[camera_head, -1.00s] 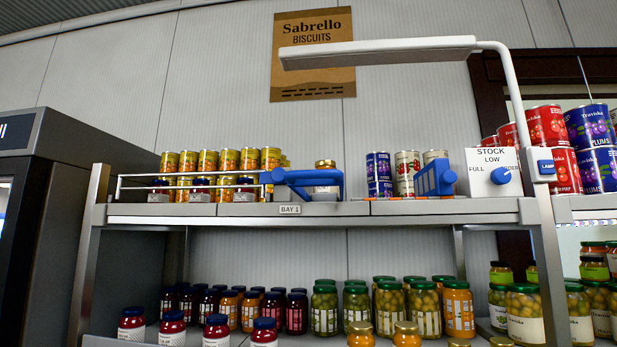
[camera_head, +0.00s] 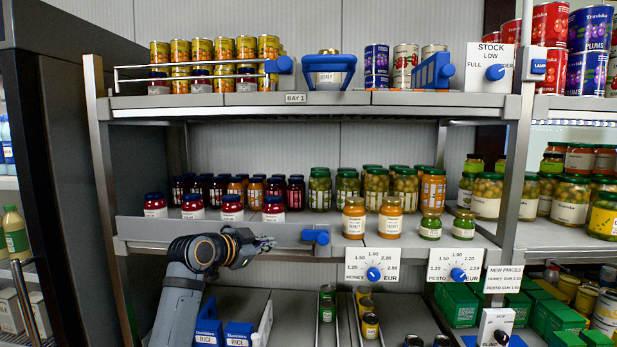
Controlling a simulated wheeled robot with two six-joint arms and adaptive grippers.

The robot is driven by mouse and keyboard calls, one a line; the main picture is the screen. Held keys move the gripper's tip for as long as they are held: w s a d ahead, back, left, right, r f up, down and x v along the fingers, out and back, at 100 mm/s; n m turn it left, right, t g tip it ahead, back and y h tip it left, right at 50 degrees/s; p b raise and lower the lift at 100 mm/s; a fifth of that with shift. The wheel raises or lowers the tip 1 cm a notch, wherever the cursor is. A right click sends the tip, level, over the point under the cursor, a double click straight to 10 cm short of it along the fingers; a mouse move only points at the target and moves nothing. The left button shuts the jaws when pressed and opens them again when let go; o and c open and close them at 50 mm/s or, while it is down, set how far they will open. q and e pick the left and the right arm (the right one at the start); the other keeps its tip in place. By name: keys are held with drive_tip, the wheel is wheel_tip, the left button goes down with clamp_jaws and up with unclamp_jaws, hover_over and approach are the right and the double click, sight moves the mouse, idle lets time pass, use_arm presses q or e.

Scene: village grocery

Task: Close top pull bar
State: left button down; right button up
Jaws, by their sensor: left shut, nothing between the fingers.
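I cannot tell which of these is the pull bar. My left gripper (camera_head: 268,243) is shut and empty, well below the top shelf, in front of the middle shelf's grey front panel (camera_head: 265,233). My right gripper is not in view.
The middle shelf holds several jars; a blue knob (camera_head: 315,236) sits at the panel's right end. Price dials (camera_head: 372,266) hang below. A dark cabinet (camera_head: 75,150) is at left.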

use_arm(q)
drive_tip(key=s+d+r+m+t+h, duration=0.1)
drive_tip(key=s+d+r+m+h, duration=0.3)
drive_tip(key=r, duration=0.6)
drive_tip(key=s+a+r+m+y, duration=0.15)
drive_tip(key=s+r, duration=0.35)
drive_tip(key=r, duration=0.6)
drive_tip(key=s+d+r+m+h, duration=0.2)
drive_tip(key=s+r+m, duration=0.5)
drive_tip(key=s, duration=0.5)
drive_tip(key=s+d+r+m+h, duration=0.2)
drive_tip(key=s+r+m+h, duration=0.15)
drive_tip(key=s+r, duration=0.65)
drive_tip(key=y+p, duration=0.1)
drive_tip(key=p, duration=0.7)
approach(340, 60)
drive_tip(key=x, duration=0.5)
drive_tip(key=shift+w+d+r, duration=0.1)
drive_tip(key=shift+d+r, duration=0.1)
drive_tip(key=shift+d, duration=0.05)
drive_tip(key=shift+w+a, duration=0.2)
drive_tip(key=shift+f, duration=0.1)
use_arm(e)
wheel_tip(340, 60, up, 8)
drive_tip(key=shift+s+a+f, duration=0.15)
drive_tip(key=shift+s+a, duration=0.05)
use_arm(q)
drive_tip(key=shift+d, duration=0.25)
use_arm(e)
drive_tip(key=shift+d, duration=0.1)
